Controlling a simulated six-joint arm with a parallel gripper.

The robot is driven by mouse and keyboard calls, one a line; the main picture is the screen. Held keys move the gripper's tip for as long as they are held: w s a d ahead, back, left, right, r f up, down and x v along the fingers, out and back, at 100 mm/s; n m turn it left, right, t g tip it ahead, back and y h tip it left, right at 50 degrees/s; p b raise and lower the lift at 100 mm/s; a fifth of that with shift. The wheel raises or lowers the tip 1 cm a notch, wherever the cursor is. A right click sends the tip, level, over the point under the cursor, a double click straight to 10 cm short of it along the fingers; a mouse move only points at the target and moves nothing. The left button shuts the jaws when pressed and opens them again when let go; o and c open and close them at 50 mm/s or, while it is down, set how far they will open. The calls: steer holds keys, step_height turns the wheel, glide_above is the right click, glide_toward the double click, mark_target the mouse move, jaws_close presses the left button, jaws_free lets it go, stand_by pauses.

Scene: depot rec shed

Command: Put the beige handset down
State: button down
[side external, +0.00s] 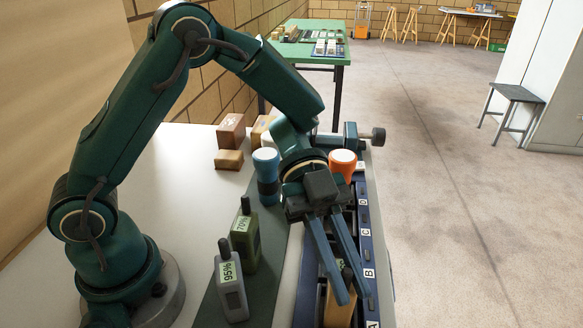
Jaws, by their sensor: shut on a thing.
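The beige handset (338,309) is at the bottom edge of the side external view, with its dark antenna up between my fingers. My gripper (352,297) points down and is shut on it. The handset looks roughly upright at the near end of the dark blue rack (372,260), close to label A. Its lower part is cut off by the frame, so I cannot tell whether it touches the rack. A grey handset (231,292) marked 95% and an olive handset (245,240) marked 70% stand on the dark green mat (263,290) to the left.
Brown blocks (230,133) lie at the back left. The white tabletop (190,190) has free room left of the mat. Rack labels B, C and D run away behind.

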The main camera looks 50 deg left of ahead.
steer(key=shift+f, duration=0.25)
steer(key=c, duration=0.8)
jaws_free()
steer(key=shift+c, duration=0.2)
